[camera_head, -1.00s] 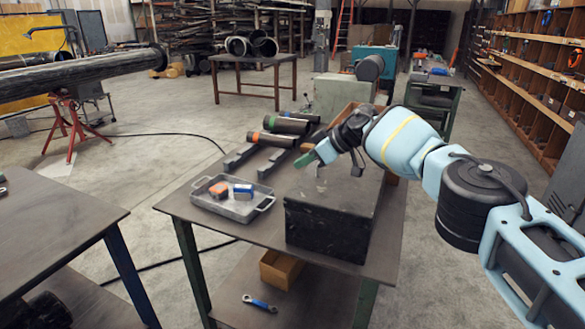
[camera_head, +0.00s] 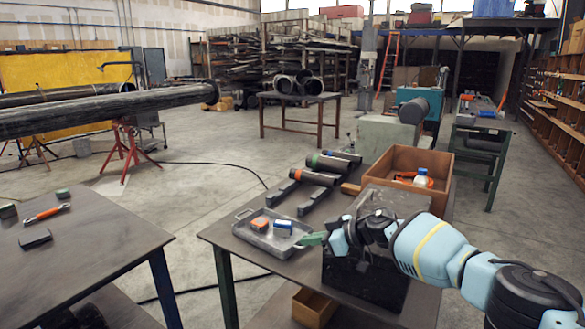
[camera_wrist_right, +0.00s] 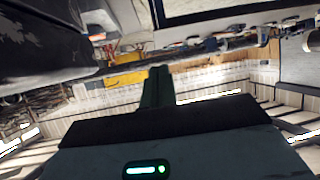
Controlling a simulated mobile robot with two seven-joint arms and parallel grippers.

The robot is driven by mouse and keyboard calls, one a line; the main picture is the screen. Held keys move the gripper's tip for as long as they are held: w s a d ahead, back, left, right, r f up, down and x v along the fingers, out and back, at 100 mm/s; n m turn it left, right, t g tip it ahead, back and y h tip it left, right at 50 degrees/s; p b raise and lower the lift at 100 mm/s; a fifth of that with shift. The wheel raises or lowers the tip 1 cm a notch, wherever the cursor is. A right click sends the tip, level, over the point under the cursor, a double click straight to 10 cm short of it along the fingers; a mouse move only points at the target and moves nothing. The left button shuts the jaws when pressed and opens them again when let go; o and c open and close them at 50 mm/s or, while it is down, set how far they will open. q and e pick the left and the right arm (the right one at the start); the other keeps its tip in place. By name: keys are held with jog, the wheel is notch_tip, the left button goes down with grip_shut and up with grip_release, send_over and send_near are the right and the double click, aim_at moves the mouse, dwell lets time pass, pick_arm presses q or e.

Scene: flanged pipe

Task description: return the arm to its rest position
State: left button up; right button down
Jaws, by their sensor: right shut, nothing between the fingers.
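My right arm comes in from the lower right of the head view. Its gripper (camera_head: 312,239) has green fingers that are shut and empty, pointing left. In that view it overlaps the space between the grey tray and the black box (camera_head: 362,275) on the middle table. In the right wrist view the closed green fingers (camera_wrist_right: 157,88) stand together with nothing between them. The flanged pipe (camera_head: 110,108) lies at the left on red stands. My left gripper is not in view.
The middle table (camera_head: 263,263) holds a grey tray (camera_head: 246,241) with an orange and a blue item, several short pipes (camera_head: 313,177) and a wooden crate (camera_head: 410,160). A left table (camera_head: 95,240) holds a screwdriver (camera_head: 46,213). Open floor lies between the tables.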

jog(key=s+a+f+m+t, duration=0.6)
jog(key=s+a+f, duration=0.5)
jog(key=s+a, duration=0.15)
jog(key=s+d+f+m+g+h, duration=0.25)
jog(key=s+d+f+h, duration=0.3)
jog(key=s+d, duration=0.35)
jog(key=s+d+f+m+g+h, duration=0.1)
jog(key=s+d+f+m+h, duration=0.3)
jog(key=s+d+f, duration=0.5)
jog(key=s+d+r+n+g+h, duration=0.1)
jog(key=s+d+r+g, duration=0.3)
jog(key=s, duration=0.8)
jog(key=s+d+f+n+g+h, duration=0.15)
jog(key=s+d, duration=0.45)
jog(key=s, duration=0.6)
jog(key=w+a+f+t+y, duration=0.2)
jog(key=w+f+t, duration=0.4)
jog(key=f, duration=0.3)
jog(key=shift+w+f+m+t, duration=0.2)
jog(key=shift+w+m+t, duration=0.1)
